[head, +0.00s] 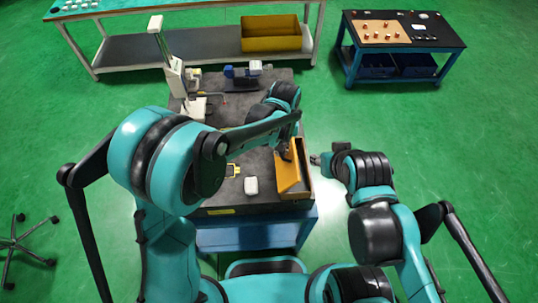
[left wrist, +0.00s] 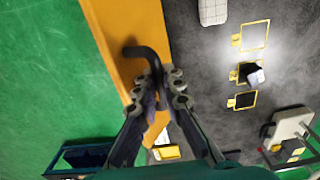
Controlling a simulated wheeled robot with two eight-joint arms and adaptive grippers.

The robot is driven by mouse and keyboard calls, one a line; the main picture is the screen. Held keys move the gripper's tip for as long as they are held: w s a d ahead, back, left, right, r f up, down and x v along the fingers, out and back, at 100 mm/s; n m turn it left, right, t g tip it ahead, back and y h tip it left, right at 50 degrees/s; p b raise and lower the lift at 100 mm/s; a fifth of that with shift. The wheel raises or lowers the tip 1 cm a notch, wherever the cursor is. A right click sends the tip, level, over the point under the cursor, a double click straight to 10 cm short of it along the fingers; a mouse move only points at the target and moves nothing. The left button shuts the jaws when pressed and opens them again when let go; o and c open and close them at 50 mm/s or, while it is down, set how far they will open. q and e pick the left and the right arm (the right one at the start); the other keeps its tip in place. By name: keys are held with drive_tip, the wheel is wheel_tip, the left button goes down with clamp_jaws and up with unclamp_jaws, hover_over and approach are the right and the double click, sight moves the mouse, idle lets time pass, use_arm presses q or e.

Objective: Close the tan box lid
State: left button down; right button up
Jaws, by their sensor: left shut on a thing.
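The tan box (head: 307,183) stands at the right edge of the dark worktop in the head view. Its orange-tan lid (head: 287,178) stands tilted on the box's left side, and part of the box's inside shows. In the left wrist view the lid's flat face (left wrist: 138,22) runs down the upper middle. A black hooked handle (left wrist: 146,52) is on it. My left gripper (left wrist: 162,82) is shut on the handle; in the head view the gripper (head: 284,152) is partly hidden by my arm. My right gripper (head: 316,160) is just right of the box, apart from it, its fingers too small to read.
The worktop (head: 225,197) holds a white block (head: 251,186), yellow outlines and a white stand (head: 172,70) at the back left. A blue device (head: 243,73) is at the back.

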sight(292, 150)
use_arm(q)
drive_tip(key=shift+d+f, duration=0.1)
drive_tip(key=shift+d, duration=0.85)
drive_tip(key=shift+d+f+b, duration=0.35)
drive_tip(key=shift+d+b, duration=0.25)
drive_tip(key=shift+d, duration=0.2)
drive_tip(key=shift+d+f+b, duration=0.5)
drive_tip(key=shift+d, duration=0.4)
drive_tip(key=shift+d+f+b, duration=0.7)
drive_tip(key=shift+d, duration=0.05)
